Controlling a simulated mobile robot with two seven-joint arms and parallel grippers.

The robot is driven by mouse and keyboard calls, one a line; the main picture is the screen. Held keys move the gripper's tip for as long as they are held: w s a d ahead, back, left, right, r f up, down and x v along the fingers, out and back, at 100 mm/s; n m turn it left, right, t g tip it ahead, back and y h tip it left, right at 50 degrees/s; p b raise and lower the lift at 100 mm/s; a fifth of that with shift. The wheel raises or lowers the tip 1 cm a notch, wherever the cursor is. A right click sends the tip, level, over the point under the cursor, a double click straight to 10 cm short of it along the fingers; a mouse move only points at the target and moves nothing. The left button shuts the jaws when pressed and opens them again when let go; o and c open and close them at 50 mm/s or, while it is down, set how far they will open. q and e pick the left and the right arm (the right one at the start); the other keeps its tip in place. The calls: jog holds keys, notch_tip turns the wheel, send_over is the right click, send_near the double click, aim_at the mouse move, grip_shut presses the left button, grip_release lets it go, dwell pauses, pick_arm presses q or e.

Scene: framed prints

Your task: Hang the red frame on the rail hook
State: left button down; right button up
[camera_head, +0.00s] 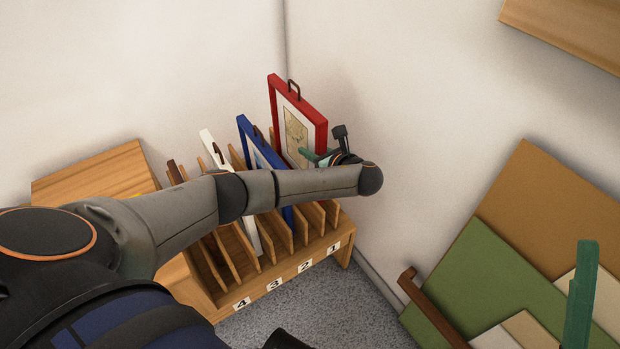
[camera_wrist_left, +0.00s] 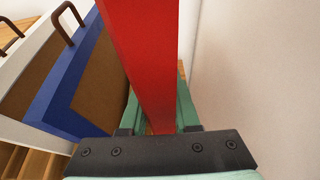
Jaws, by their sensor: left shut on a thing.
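The red frame (camera_head: 297,112) stands upright near the corner, with a pale print and a dark hanger loop on its top edge. My left gripper (camera_head: 316,157) is at its right side edge. In the left wrist view, the red frame's edge (camera_wrist_left: 145,60) runs between the green fingers of my left gripper (camera_wrist_left: 158,108), which are shut on it. The frame's lower part is hidden behind my arm, so I cannot tell whether it touches the rack. One green finger of my right gripper (camera_head: 580,295) shows at the lower right. I cannot make out a rail hook.
The wooden slotted rack (camera_head: 290,276), numbered 1 to 4, holds a blue frame (camera_head: 247,137), a white frame (camera_head: 214,149) and a brown one (camera_head: 174,171). Coloured boards (camera_head: 480,265) lie at right. A wooden piece (camera_head: 575,30) juts in at upper right.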

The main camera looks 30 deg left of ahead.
pick_arm(q)
notch_tip(320, 180, down, 8)
jog(key=b, duration=0.3)
jog(key=shift+b, duration=0.35)
jog(key=shift+f, duration=0.25)
pick_arm(e)
jog(key=shift+g, duration=0.3)
jog(key=f, duration=0.5)
jog(key=shift+a+f, duration=0.1)
jog(key=shift+a, duration=0.25)
jog(key=shift+w, duration=0.1)
pick_arm(q)
jog(key=c, duration=0.6)
grip_release()
jog(key=shift+f, duration=0.1)
jog(key=shift+c, duration=0.2)
jog(key=shift+f+b, duration=0.25)
jog(key=shift+b, duration=0.25)
jog(key=p+v, duration=0.6)
jog(key=v, duration=0.6)
jog(key=shift+w+d, duration=0.2)
jog(key=shift+d, duration=0.25)
pick_arm(e)
jog(key=shift+d+r, duration=0.2)
jog(key=shift+r, duration=1.2)
jog(key=shift+d+r, duration=0.2)
jog(key=shift+r, duration=1.15)
